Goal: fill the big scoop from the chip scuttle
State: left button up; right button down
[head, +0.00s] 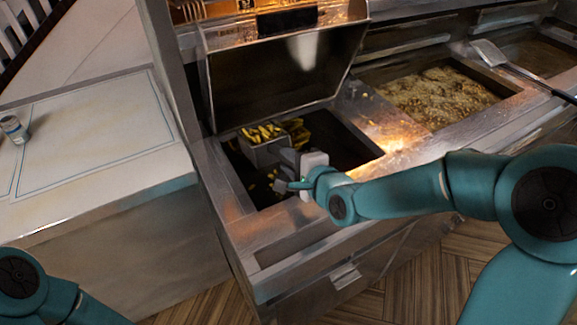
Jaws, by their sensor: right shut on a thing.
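The chip scuttle (229,172) is a dark open well in the steel range, with yellow chips (262,132) piled at its back and a few loose ones lower down. The big scoop (266,153) is a grey metal scoop in the well, against the chips; chips show at its far rim. How full it is inside I cannot tell. My right gripper (290,176) reaches in from the right and is shut on the scoop, its fingers partly hidden. Of my left arm only a part shows at the lower left; its gripper is out of view.
A raised steel lid or panel (270,80) stands behind the scuttle. To the right is a fryer vat (430,95) of bubbling oil, with a long-handled flat tool (490,52) beyond it. A pale counter (95,150) at left holds a small jar (14,129) and is mostly clear.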

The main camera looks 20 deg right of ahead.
jog(key=shift+s+d+r+t+b, duration=0.2)
jog(key=shift+s+r+t+b, duration=0.6)
jog(key=shift+b, duration=0.65)
jog(key=shift+s+d+r+t+b, duration=0.15)
jog(key=shift+s+r+t+b, duration=0.35)
jog(key=shift+s+r+b, duration=0.7)
jog(key=shift+s+d+r+t+y+b, duration=0.1)
jog(key=shift+s+r+t+y+b, duration=0.4)
jog(key=shift+b, duration=0.45)
jog(key=shift+s, duration=0.1)
jog(key=shift+f, duration=0.1)
